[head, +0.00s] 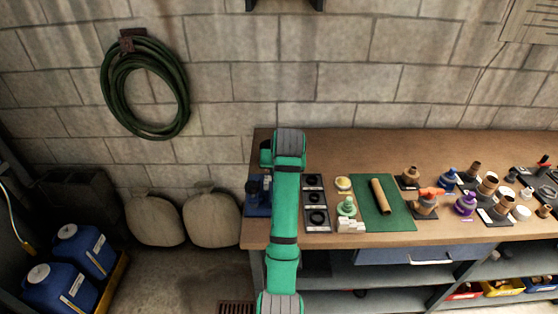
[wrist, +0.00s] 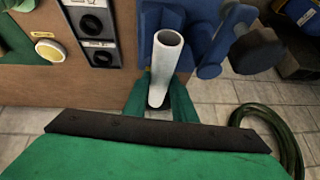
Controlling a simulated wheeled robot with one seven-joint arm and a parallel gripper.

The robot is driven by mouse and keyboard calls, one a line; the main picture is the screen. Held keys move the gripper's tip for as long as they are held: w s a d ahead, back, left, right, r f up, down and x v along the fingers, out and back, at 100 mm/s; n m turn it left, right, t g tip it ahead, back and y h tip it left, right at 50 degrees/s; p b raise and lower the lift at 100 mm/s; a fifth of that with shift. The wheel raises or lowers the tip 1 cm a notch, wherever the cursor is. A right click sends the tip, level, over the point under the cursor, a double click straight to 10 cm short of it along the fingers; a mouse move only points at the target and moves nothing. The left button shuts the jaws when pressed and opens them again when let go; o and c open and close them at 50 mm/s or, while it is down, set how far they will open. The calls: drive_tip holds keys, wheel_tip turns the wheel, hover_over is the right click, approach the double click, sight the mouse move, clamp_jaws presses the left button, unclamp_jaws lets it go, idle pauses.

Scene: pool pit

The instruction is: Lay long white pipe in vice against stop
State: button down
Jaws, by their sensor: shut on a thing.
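The long white pipe (wrist: 167,65) shows in the wrist view, with its open round end away from my gripper. My gripper (wrist: 158,102) is shut on the pipe's near part, with a green finger on each side. The blue vice (wrist: 238,48) has parts on both sides of the pipe's far end, so the pipe appears between its jaws. I cannot tell if the pipe rests on the vice or touches a stop. In the head view the vice (head: 254,206) is at the bench's left end, partly behind my arm, and the pipe is hidden.
The wooden bench (head: 340,150) holds a black tray of rings (head: 316,200) right of the vice, then a green mat (head: 395,215) with a tan pipe (head: 380,196). Several fittings stand farther right. A green hose (wrist: 280,130) shows in the wrist view.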

drive_tip(key=shift+w+f, duration=0.15)
drive_tip(key=shift+w, duration=0.25)
drive_tip(key=shift+s+f, duration=0.15)
drive_tip(key=shift+f, duration=3.05)
drive_tip(key=shift+s+f, duration=0.15)
drive_tip(key=shift+f, duration=0.55)
drive_tip(key=c, duration=1.5)
unclamp_jaws()
drive_tip(key=shift+d, duration=0.1)
drive_tip(key=shift+c, duration=1.1)
drive_tip(key=shift+r, duration=0.55)
drive_tip(key=shift+o, duration=0.9)
drive_tip(key=shift+d+r, duration=0.1)
drive_tip(key=shift+r, duration=1.15)
drive_tip(key=shift+w+a+r, duration=0.1)
drive_tip(key=shift+a+r, duration=0.05)
drive_tip(key=shift+r, duration=1.1)
drive_tip(key=shift+w+a+r, duration=0.1)
drive_tip(key=shift+r, duration=1.1)
